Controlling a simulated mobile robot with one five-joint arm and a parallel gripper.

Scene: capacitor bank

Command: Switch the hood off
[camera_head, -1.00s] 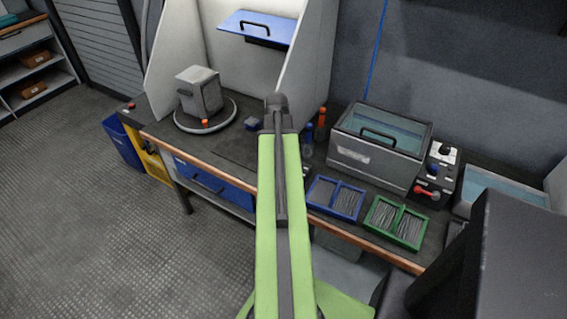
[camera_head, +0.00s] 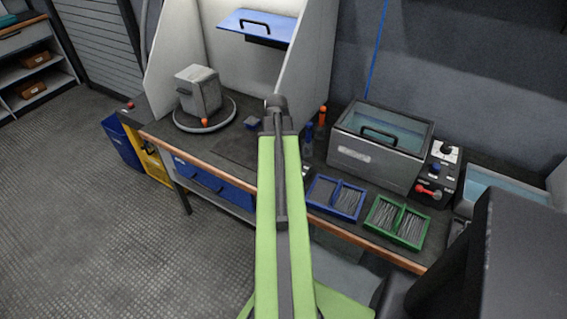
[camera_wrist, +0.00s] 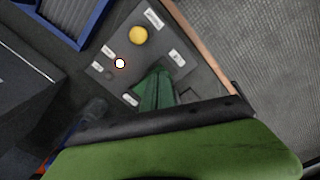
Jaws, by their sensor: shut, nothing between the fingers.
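The hood is a pale-walled enclosure with a blue panel (camera_head: 257,24) and black handle, at the back of the bench in the head view. In the wrist view, a dark control panel (camera_wrist: 187,51) carries a yellow round knob or button (camera_wrist: 138,35), a small lit white button (camera_wrist: 119,63) with a dark reddish ring, and several pale labels. My gripper (camera_wrist: 158,72) shows there as green fingers, shut and empty, over the panel's lower part, beside the lit button. Whether they touch the panel is unclear. In the head view my arm hides the gripper and this panel.
A blue tray (camera_head: 309,203) and a green tray (camera_head: 370,223) of rods lie right of my arm. Behind them stands a grey tank (camera_head: 368,165). A grey block (camera_head: 197,92) on a round base stands left under the hood. Open floor lies left.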

